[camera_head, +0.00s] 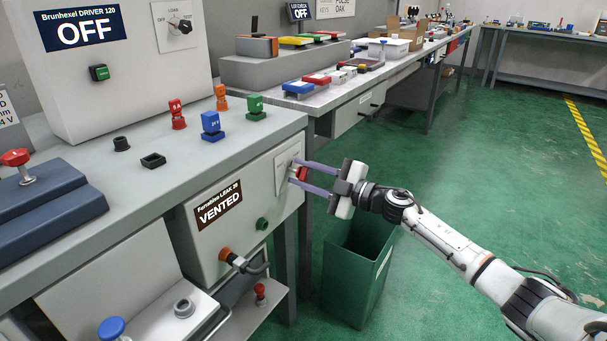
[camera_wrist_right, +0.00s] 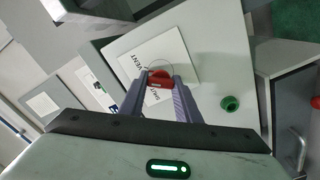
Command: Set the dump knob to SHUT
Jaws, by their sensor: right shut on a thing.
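The red dump knob (camera_head: 302,173) sits on a pale plate on the front of the grey leak tester box (camera_head: 232,236), whose display (camera_head: 219,208) reads VENTED. My right gripper (camera_head: 297,174) reaches it from the right, with its two purple fingers on either side of the knob. In the right wrist view the red knob (camera_wrist_right: 159,79) is held between the fingertips, partly covered by them. The plate (camera_wrist_right: 172,55) there shows VENT on one side and a partly hidden SHUT label by the fingers. I cannot tell the knob's exact pointing. My left gripper is out of view.
A green button (camera_head: 262,224) and a hose fitting (camera_head: 226,255) are on the same box front. A green bin (camera_head: 357,275) stands on the floor below my right gripper. Coloured blocks stand on the grey bench (camera_head: 95,160) above. The floor to the right is open.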

